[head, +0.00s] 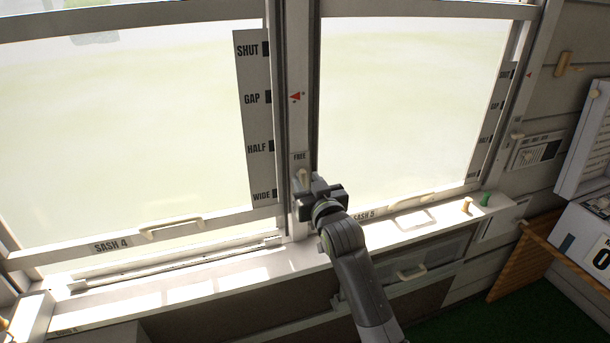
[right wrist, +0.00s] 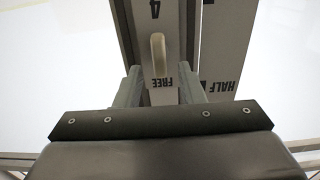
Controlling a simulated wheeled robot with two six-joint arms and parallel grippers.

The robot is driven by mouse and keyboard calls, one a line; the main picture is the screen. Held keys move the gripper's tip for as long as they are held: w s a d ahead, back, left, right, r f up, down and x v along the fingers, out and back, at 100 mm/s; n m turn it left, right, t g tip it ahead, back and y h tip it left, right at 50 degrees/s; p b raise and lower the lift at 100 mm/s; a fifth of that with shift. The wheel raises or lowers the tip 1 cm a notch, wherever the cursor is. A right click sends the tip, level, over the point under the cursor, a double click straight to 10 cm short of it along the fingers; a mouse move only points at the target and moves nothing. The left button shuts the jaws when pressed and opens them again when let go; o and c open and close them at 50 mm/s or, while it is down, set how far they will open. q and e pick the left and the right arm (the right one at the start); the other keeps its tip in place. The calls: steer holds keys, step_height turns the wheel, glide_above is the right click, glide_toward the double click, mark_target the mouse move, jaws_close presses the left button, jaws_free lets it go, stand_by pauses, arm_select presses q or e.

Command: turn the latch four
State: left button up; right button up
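The latch four (head: 302,177) is a small cream lever on the white post between the two windows, just below the word FREE. In the right wrist view the lever (right wrist: 158,52) lies along the post, between the figure 4 and the upside-down word FREE. My right gripper (head: 308,187) is at the post, close to the lever. In the right wrist view its two fingers (right wrist: 160,85) are apart, with the lever just beyond and between their tips. I cannot tell whether they touch it. My left gripper is not in view.
Sash 4 (head: 60,254) with its handle (head: 172,228) is left of the post, sash 5 (head: 385,209) right. A scale board (head: 252,120) and a red pointer (head: 296,97) are above. The sill (head: 190,280) holds small pegs (head: 467,205) at the right.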

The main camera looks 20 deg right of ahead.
steer(key=shift+w, duration=1.05)
jaws_close()
